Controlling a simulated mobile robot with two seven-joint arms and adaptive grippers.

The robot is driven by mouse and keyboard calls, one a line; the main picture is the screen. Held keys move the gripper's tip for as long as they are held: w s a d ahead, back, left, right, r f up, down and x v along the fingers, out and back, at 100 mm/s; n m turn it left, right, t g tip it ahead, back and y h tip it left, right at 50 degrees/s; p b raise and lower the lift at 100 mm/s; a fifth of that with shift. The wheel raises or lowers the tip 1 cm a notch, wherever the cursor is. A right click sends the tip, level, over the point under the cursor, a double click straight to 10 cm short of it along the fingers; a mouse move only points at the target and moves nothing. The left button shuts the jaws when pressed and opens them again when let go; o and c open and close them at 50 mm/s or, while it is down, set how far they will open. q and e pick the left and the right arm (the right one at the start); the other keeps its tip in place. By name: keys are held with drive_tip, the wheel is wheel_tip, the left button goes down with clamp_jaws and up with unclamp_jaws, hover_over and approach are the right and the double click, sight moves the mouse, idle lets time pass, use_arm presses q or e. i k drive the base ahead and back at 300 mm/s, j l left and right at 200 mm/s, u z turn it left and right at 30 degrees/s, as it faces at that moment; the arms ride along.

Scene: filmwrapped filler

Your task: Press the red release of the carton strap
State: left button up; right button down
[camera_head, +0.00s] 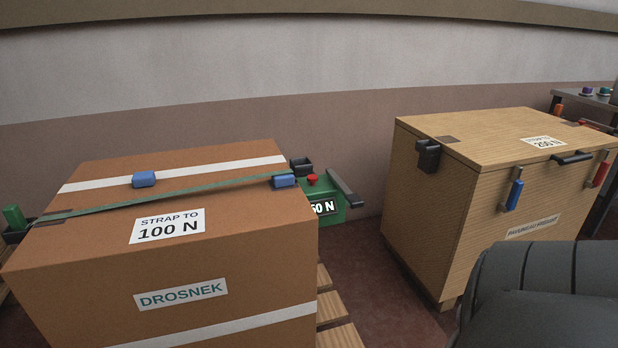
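The brown carton (230,260) stands at the left on a pallet. A green strap (205,188) runs across its top from the left edge to a green tensioner (330,200) at its right edge. The red release (312,179) is a small round button on top of the tensioner. The tensioner has a dark lever at its right, and its display is partly hidden; "50 N" or "60 N" shows. A label (167,226) on the carton reads "STRAP TO 100 N". Neither gripper is in view.
A wooden crate (455,215) with a blue-handled latch (515,193) and a red-handled latch (601,172) stands at the right. A dark arm part of mine covers the lower right. Floor shows between carton and crate. A wall stands behind.

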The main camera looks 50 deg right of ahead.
sight(311, 178)
drive_tip(key=k+l, duration=0.2)
drive_tip(key=l, duration=0.2)
drive_tip(key=k+l, duration=0.25)
drive_tip(key=l, duration=0.15)
drive_tip(key=k+l, duration=0.2)
drive_tip(key=l, duration=0.2)
drive_tip(key=k+l, duration=0.2)
drive_tip(key=l, duration=0.2)
